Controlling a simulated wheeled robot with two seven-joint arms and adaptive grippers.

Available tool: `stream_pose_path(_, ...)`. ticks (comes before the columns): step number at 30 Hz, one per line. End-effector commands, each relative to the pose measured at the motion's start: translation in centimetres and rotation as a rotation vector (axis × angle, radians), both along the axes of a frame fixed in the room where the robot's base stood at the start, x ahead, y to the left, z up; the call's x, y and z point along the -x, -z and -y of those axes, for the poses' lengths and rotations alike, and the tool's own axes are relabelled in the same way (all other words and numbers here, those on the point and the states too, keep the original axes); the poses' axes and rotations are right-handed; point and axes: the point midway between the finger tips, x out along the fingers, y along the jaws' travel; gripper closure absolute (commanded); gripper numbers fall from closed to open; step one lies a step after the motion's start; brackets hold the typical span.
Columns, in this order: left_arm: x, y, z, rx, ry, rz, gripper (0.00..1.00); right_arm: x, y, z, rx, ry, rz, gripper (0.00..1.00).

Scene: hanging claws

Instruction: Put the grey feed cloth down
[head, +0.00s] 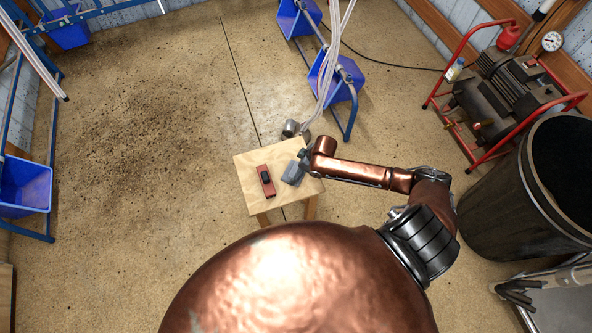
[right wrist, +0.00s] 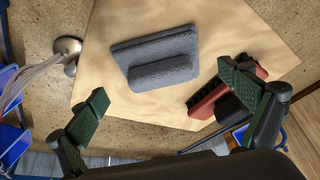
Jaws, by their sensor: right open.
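The grey feed cloth (head: 292,174) lies folded on a small wooden table (head: 248,164), near its right side. In the right wrist view the cloth (right wrist: 138,53) lies flat, with a thicker folded ridge along its lower side. My right gripper (head: 303,159) is over the table beside the cloth in the head view. In the right wrist view my right gripper (right wrist: 163,88) is open, its green-padded fingers wide apart and nothing between them. The cloth lies beyond the fingertips, apparently untouched. My left gripper is not in view.
A red brush-like object with a black part (head: 266,181) lies on the table left of the cloth. A metal milking claw (head: 290,128) with pale hoses hangs by the table's far edge. A black bin (head: 515,195) and a red-framed compressor (head: 505,90) stand right.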

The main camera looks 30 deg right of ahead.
Motion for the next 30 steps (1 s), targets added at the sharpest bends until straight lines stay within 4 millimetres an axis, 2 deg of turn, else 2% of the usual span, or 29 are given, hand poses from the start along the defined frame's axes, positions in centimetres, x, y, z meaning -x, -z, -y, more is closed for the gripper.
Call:
stream_pose_path(1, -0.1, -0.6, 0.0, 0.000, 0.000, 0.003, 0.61, 0.4, -1.4, 0.4, 0.001, 0.000, 0.002, 0.04)
stream_pose_path(6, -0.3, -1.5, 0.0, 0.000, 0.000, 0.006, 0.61, 1.6, -4.7, 1.0, 0.000, -0.001, 0.000, 0.04)
stream_pose_path(12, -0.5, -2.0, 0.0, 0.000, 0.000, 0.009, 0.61, 2.6, -7.3, 1.6, 0.000, 0.002, -0.001, 0.04)
stream_pose_path(18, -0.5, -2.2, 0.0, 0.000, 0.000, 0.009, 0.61, 2.9, -8.2, 1.8, -0.001, 0.001, -0.002, 0.04)
stream_pose_path(30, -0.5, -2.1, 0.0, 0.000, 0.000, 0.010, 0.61, 2.9, -8.1, 1.8, -0.001, 0.001, -0.001, 0.04)
